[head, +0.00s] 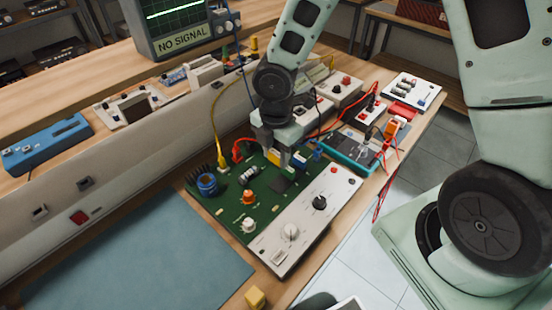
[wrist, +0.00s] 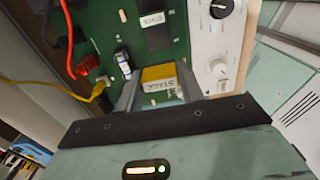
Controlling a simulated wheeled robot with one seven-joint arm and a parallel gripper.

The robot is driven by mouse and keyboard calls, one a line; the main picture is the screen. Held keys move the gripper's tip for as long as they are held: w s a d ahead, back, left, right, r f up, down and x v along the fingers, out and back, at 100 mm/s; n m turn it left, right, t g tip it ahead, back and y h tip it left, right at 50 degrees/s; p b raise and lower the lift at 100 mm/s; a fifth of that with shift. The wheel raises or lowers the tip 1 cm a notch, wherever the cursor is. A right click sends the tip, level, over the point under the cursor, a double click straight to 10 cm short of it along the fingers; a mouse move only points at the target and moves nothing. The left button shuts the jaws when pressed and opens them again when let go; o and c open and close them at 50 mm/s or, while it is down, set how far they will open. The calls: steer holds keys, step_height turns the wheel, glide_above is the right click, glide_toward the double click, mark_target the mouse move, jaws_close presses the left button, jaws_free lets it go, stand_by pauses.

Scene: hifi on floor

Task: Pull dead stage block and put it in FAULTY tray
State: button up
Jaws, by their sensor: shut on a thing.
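My gripper (head: 272,148) is over the far part of a green circuit board (head: 222,216) in the head view. In the wrist view my gripper (wrist: 157,90) is shut on a yellow-topped block (wrist: 158,73) labelled STAGE. The block is upright between the fingers, at or just above the board; I cannot tell whether it is still seated. A dark part (wrist: 152,20) with a STAGE label sits further along the board. No FAULTY label is readable; a teal-rimmed tray (head: 338,158) stands right of the board.
A monitor (head: 182,30) reads NO SIGNAL. Yellow and red cables plug in beside the gripper. A white knob panel (head: 300,222) borders the board. A loose yellow block (head: 255,297) lies near the front edge. The blue-grey mat (head: 140,262) is clear.

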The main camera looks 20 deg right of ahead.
mark_target(276, 153)
steer(key=shift+c, duration=0.5)
steer(key=shift+r+p, duration=3.75)
steer(key=shift+p, duration=0.05)
steer(key=shift+f, duration=0.15)
